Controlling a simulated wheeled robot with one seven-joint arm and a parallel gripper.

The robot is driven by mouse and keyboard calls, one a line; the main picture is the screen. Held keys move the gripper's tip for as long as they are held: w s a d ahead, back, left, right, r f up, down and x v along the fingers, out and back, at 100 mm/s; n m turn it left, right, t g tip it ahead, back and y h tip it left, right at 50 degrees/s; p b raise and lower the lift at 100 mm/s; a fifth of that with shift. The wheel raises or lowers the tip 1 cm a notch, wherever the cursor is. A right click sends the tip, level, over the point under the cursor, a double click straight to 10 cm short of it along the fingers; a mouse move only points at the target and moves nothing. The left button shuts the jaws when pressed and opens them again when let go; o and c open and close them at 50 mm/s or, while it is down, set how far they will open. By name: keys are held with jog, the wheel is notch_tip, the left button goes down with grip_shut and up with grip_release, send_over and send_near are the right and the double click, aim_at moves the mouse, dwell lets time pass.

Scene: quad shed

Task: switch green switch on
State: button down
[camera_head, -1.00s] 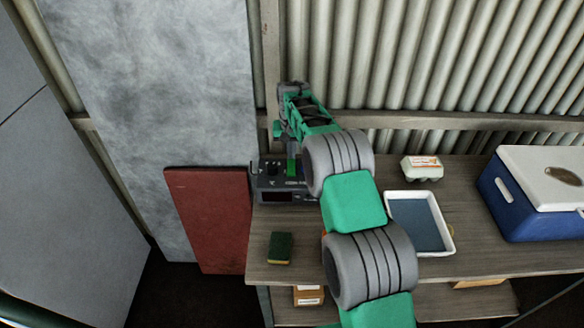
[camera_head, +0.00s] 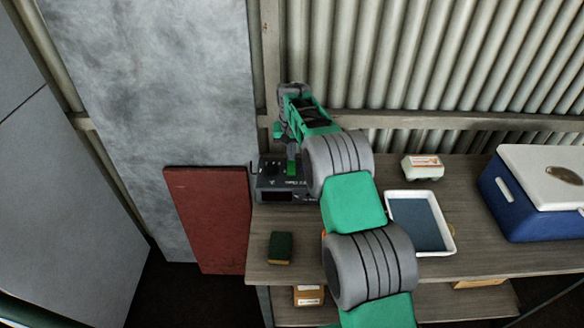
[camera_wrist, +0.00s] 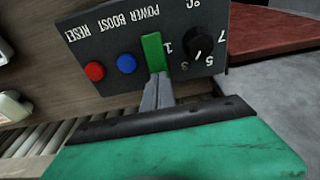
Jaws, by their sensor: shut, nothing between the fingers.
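The green switch (camera_wrist: 153,52) is an upright green rocker on the dark control box (camera_wrist: 112,45), between the blue button and the black knob in the wrist view. My gripper (camera_wrist: 156,78) is shut and empty. Its grey fingertips are at the near end of the green switch and overlap it in the picture; I cannot tell whether they press on it. In the head view the control box (camera_head: 285,195) stands at the left back of the workbench, with my arm reaching over it. The lettering "POWER" is beside the switch.
A blue button (camera_wrist: 126,63), a red button (camera_wrist: 94,71) and a black knob (camera_wrist: 200,45) flank the switch. A sponge (camera_head: 280,248), a white tray (camera_head: 450,250), an egg carton (camera_head: 422,168) and a blue cooler (camera_head: 515,207) are on the workbench (camera_head: 385,268). A red board (camera_head: 208,220) leans at the left.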

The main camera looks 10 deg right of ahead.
jog(key=shift+f, duration=0.55)
jog(key=shift+r+p, duration=1.65)
jog(key=shift+r, duration=1.9)
